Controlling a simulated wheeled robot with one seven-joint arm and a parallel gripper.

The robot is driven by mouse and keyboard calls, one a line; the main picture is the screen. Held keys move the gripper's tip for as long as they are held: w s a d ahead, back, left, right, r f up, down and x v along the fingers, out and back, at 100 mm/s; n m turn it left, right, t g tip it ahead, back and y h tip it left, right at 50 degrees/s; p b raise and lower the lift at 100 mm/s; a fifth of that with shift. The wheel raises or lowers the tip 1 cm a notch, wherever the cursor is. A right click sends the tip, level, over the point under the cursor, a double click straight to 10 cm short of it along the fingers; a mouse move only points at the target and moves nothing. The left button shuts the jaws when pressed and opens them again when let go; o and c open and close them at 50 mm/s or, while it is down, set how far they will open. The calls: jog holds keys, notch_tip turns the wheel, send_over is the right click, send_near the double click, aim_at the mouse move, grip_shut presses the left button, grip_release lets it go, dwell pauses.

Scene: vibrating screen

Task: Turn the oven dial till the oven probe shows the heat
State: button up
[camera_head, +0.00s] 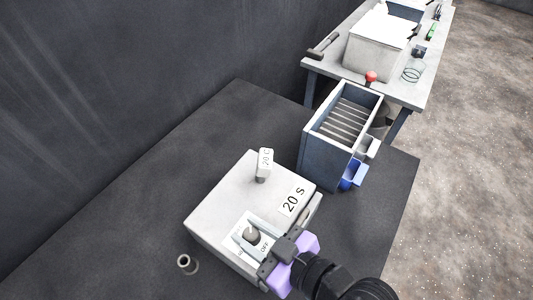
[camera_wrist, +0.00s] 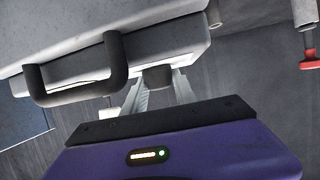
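The oven (camera_head: 222,205) is a pale box at the front of the dark table. The oven probe (camera_head: 265,163) stands on its top, and its small display appears to read 20 C. The oven dial (camera_head: 252,235) is a grey knob on a pale panel marked OFF. My gripper (camera_head: 274,256) is close to the dial's panel at the oven's lower right. In the wrist view, my gripper (camera_wrist: 158,92) has its two fingers spread, with a dark grey knob-like part (camera_wrist: 157,76) between or just beyond their tips. I cannot tell whether they touch it.
A label (camera_head: 292,201) on the oven reads 20 S. A dark handle (camera_wrist: 80,78) sticks out beside my fingers. A small cup (camera_head: 187,264) stands left of the oven. A slatted blue-grey box (camera_head: 315,155) stands behind. A bench (camera_head: 405,92) with tools is farther back.

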jog(key=shift+o, duration=0.7)
jog(key=shift+f, duration=0.1)
jog(key=shift+r+p, duration=2.55)
jog(key=shift+r, duration=0.55)
jog(key=shift+o, duration=1.4)
